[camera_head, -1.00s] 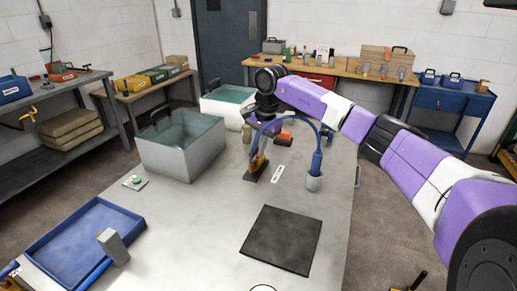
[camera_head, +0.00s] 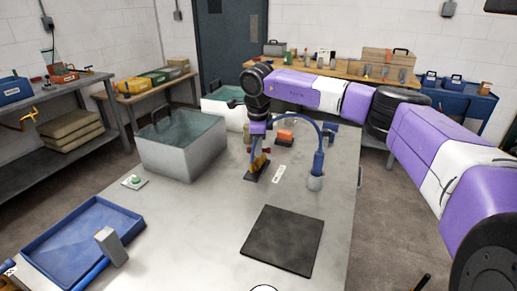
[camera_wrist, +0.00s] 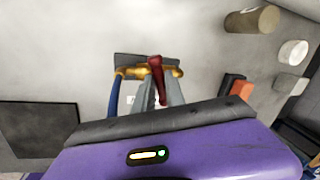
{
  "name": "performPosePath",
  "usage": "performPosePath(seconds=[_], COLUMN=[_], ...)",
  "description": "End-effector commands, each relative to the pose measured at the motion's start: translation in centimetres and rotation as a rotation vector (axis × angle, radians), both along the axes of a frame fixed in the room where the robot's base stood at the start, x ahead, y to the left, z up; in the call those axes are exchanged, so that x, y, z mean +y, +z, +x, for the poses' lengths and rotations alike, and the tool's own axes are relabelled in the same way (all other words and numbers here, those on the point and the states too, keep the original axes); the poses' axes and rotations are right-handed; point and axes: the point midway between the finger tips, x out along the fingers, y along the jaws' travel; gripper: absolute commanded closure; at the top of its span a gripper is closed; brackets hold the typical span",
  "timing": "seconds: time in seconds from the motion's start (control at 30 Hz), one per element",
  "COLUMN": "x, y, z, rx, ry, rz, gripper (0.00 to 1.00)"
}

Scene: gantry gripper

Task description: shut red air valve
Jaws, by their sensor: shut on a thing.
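The red air valve's lever (camera_wrist: 157,78) shows in the wrist view between my gripper's two grey fingers (camera_wrist: 159,93), which are shut on it. The lever crosses the brass valve body (camera_wrist: 129,72) there. In the head view the brass valve (camera_head: 259,162) stands on a small dark base on the grey table, with a blue hose (camera_head: 302,117) arching from it to the right. My gripper (camera_head: 257,141) is directly above the valve, and its fingers are mostly hidden there.
A white label (camera_head: 279,174) and a blue cylinder (camera_head: 317,162) are right of the valve. An orange-red block (camera_head: 285,136) lies behind it. A grey bin (camera_head: 184,159) stands left, a black mat (camera_head: 264,259) in front. The blue tray (camera_head: 62,237) is front left.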

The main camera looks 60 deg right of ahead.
Motion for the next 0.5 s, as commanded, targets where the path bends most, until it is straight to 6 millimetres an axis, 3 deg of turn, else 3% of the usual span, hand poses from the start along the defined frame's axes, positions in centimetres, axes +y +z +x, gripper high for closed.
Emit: performPosePath(seconds=[0.5], x=[-0.18], y=[0.11], z=[0.07], rx=[0.000], ry=[-0.331], rz=[-0.003], gripper=[1.00])
